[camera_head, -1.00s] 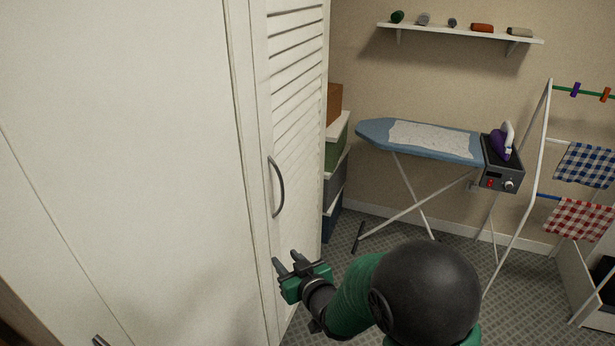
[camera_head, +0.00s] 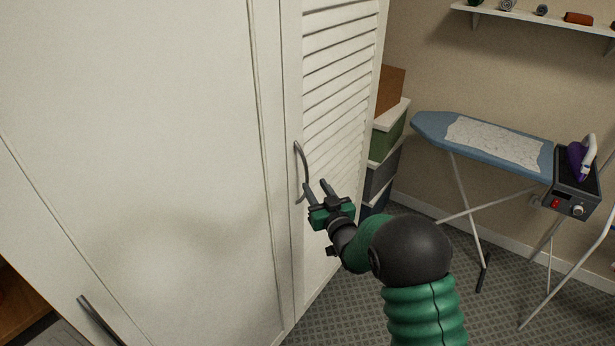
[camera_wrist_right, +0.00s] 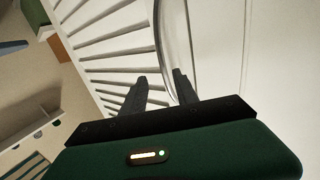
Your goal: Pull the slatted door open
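The slatted door (camera_head: 338,85) is white with horizontal louvres and stands to the right of a plain white panel. It looks closed. Its curved grey handle (camera_head: 300,170) is on the left edge of the door. My right gripper (camera_head: 318,187) is open, its two dark fingers close to the lower part of the handle. In the right wrist view the handle (camera_wrist_right: 163,45) runs down toward the gap between the open fingers (camera_wrist_right: 160,85); I cannot tell whether they touch it. The slats (camera_wrist_right: 105,45) show left of the handle there. My left gripper is not in view.
An ironing board (camera_head: 480,145) with an iron (camera_head: 580,158) stands on the right. Stacked boxes (camera_head: 388,135) sit just beyond the door. A second handle (camera_head: 100,320) is on the plain panel at lower left. Patterned floor (camera_head: 350,312) is clear before the door.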

